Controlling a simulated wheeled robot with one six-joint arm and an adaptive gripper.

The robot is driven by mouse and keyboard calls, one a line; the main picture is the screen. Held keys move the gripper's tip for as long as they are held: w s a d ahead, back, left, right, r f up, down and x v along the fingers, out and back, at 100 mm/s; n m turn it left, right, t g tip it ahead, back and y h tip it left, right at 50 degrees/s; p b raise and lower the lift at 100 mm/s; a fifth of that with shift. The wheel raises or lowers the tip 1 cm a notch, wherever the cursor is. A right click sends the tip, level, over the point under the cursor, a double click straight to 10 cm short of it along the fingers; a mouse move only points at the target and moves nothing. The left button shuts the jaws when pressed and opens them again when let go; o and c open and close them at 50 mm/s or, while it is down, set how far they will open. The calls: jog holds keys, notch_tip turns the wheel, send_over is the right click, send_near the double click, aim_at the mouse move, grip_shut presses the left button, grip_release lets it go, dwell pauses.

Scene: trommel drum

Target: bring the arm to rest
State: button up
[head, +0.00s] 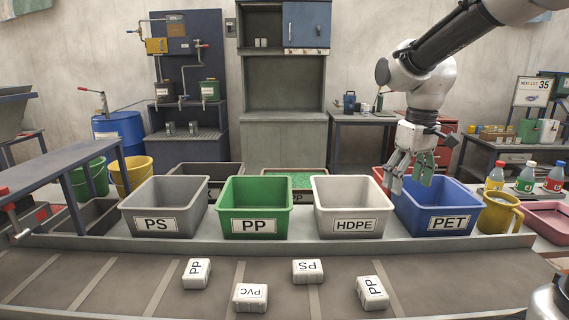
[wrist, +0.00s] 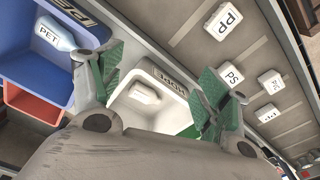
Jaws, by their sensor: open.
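My gripper (head: 410,170) hangs from my arm above the gap between the HDPE bin (head: 352,223) and the blue PET bin (head: 449,222), fingers pointing down. In the wrist view my gripper (wrist: 160,77) has its two green-padded fingers spread wide with nothing between them. Below it, the HDPE bin (wrist: 186,86) holds a white block (wrist: 145,93). My gripper is apart from both blocks.
A grey PS bin (head: 153,223) and a green PP bin (head: 254,224) stand left in the row. A yellow mug (head: 500,214) and bottles (head: 525,178) stand at the right.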

jog(key=s+d+m+t, duration=0.2)
jog(key=s+d, duration=0.1)
jog(key=s, duration=0.6)
jog(key=s+d+r+m+t, duration=0.1)
jog(key=s+d, duration=0.3)
jog(key=s, duration=0.6)
jog(key=shift+s+d+r+m+t, duration=0.2)
jog(key=shift+d+m+t, duration=0.15)
jog(key=shift+m, duration=0.45)
